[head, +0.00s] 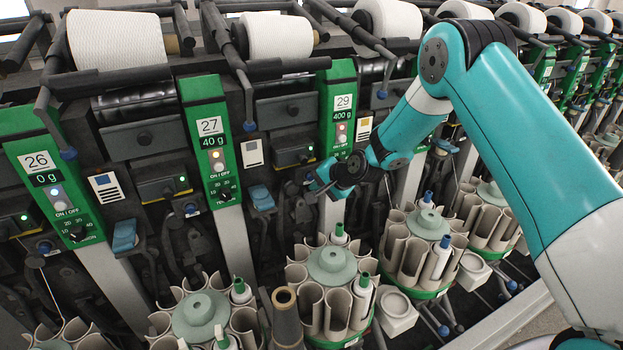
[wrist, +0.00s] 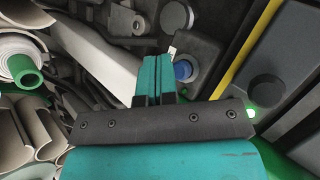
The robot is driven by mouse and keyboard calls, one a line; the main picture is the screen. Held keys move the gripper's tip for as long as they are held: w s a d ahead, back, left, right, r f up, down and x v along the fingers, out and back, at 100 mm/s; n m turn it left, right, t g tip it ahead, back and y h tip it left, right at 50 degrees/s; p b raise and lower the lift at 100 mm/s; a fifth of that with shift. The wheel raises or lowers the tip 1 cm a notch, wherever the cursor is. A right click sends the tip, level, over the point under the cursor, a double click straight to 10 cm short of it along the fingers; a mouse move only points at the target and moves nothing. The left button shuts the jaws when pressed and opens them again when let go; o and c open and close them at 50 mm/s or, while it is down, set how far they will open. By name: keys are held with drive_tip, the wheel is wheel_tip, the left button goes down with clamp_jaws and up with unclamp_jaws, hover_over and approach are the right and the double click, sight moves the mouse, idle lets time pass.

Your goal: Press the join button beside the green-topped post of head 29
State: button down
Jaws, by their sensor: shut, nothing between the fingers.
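The green-topped post of head 29 (head: 338,110) stands in the middle of the head view, its display reading 400 g. My gripper (head: 312,187) is at its lower left, in front of the winding unit there. In the wrist view my gripper (wrist: 160,68) is shut and empty, its two teal fingers together. A round blue button (wrist: 183,70) in a dark housing shows just right of the fingertips, partly hidden by them. I cannot tell whether the fingers touch it. In the head view the button beside head 29 is hidden by my gripper.
Posts of head 27 (head: 210,140) and head 26 (head: 52,185) stand to the left. Bobbin magazines (head: 332,265) with upright tubes stand below my gripper. In the wrist view a green lamp (wrist: 250,113) and a black knob (wrist: 266,90) lie to the right.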

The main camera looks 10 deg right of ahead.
drive_tip(key=shift+w, duration=0.1)
idle(0.4)
drive_tip(key=shift+w+a, duration=0.1)
drive_tip(key=shift+w, duration=0.2)
drive_tip(key=shift+w+a+b, duration=0.1)
drive_tip(key=shift+w+b, duration=0.3)
drive_tip(key=shift+w, duration=0.05)
idle(0.7)
drive_tip(key=shift+s+d, duration=0.2)
drive_tip(key=shift+s, duration=0.65)
drive_tip(key=shift+s+d, duration=0.25)
drive_tip(key=shift+s, duration=1)
drive_tip(key=shift+s+d, duration=0.25)
drive_tip(key=shift+s, duration=0.95)
